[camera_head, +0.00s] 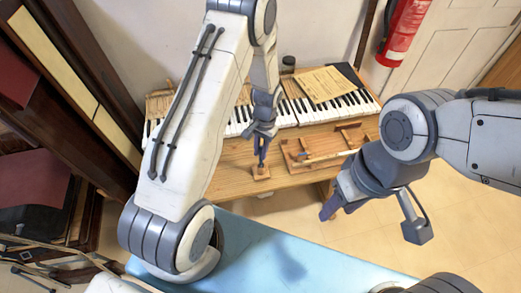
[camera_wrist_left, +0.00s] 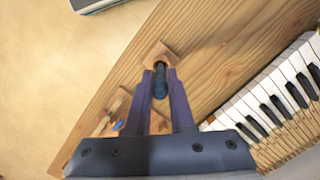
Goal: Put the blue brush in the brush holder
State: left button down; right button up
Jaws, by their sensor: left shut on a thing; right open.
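My left gripper (camera_head: 263,138) points down over the wooden table. It is shut on a dark blue, rod-like thing, seemingly the blue brush (camera_wrist_left: 160,84), between its fingers in the left wrist view. The lower end of the brush meets a small square wooden block, seemingly the brush holder (camera_head: 261,173), which also shows in the left wrist view (camera_wrist_left: 158,48). I cannot tell how deep the end sits in it. My right gripper (camera_head: 332,207) is open and empty, off the table's front right side.
Piano keys (camera_head: 237,128) run along the back, with a paper sheet (camera_head: 319,84) on top. A wooden rack (camera_head: 325,146) with a pale stick and a small blue part stands right of the block. A light blue surface (camera_head: 290,262) lies in front.

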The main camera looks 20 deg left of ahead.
pick_arm(q)
jog(key=c, duration=0.8)
grip_release()
jog(key=shift+f, duration=0.1)
jog(key=shift+w+r, duration=0.1)
jog(key=shift+r, duration=0.25)
notch_tip(320, 180, up, 11)
jog(key=w+b, duration=0.2)
jog(key=b, duration=0.1)
jog(key=s+d+r+m+t, duration=0.1)
jog(key=s+d+r+m, duration=0.1)
jog(key=s+d+r, duration=0.7)
jog(key=s+d+m, duration=0.1)
jog(key=s, duration=0.4)
jog(key=s+d+r+m+h, duration=0.1)
jog(key=s+d, duration=0.1)
jog(key=s, duration=0.4)
jog(key=s+d+r+m, duration=0.1)
jog(key=s+d, duration=0.1)
jog(key=s, duration=0.3)
jog(key=shift+s+t, duration=0.35)
jog(key=shift+t, duration=0.05)
